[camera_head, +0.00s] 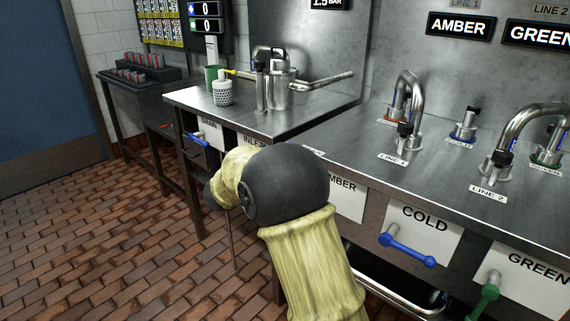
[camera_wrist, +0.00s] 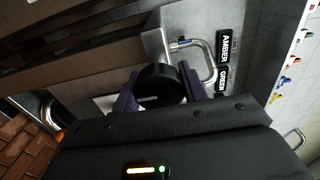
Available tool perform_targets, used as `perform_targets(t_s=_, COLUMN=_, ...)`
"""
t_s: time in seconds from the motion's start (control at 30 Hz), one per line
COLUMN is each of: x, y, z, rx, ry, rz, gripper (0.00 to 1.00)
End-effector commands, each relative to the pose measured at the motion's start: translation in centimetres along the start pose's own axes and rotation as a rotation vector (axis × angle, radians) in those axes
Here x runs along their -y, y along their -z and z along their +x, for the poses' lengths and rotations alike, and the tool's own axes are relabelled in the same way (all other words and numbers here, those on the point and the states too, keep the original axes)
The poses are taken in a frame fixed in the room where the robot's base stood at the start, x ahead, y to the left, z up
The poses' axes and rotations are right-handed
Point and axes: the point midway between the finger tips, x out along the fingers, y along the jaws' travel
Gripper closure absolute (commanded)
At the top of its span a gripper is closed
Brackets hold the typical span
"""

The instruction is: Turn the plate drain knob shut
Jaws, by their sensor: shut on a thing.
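In the wrist view, a black round knob (camera_wrist: 160,82) sits between the two dark fingers of my gripper (camera_wrist: 158,90). The fingers are shut on its sides. Part of a pale plate shows beside the knob, but no writing on it can be read. In the head view, my arm covers the gripper and this knob. A partly hidden label (camera_head: 209,124) above a blue-tipped handle (camera_head: 198,136) is on the front of the left counter. The knob's turn position cannot be told.
The left counter (camera_head: 185,96) carries a green cup (camera_head: 211,77), a white perforated container (camera_head: 223,95) and metal fittings. The right counter (camera_head: 440,180) has curved taps. A blue COLD handle (camera_head: 408,248) and a green handle (camera_head: 486,299) stick out from its front. Brick floor is clear at left.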

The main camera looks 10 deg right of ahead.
Motion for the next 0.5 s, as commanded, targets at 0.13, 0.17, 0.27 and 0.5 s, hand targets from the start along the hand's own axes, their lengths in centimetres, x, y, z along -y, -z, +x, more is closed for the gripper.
perform_targets(t_s=0.13, x=-0.08, y=0.01, z=0.02, rx=-0.001, ry=-0.002, rz=0.008, gripper=0.80)
perform_targets(t_s=0.17, x=-0.07, y=0.01, z=0.02, rx=-0.001, ry=-0.002, rz=0.008, gripper=0.80)
perform_targets(t_s=0.27, x=-0.07, y=0.02, z=0.02, rx=-0.001, ry=-0.002, rz=0.008, gripper=0.80)
perform_targets(t_s=0.5, x=-0.07, y=0.02, z=0.01, rx=-0.001, ry=-0.002, rz=0.007, gripper=0.36)
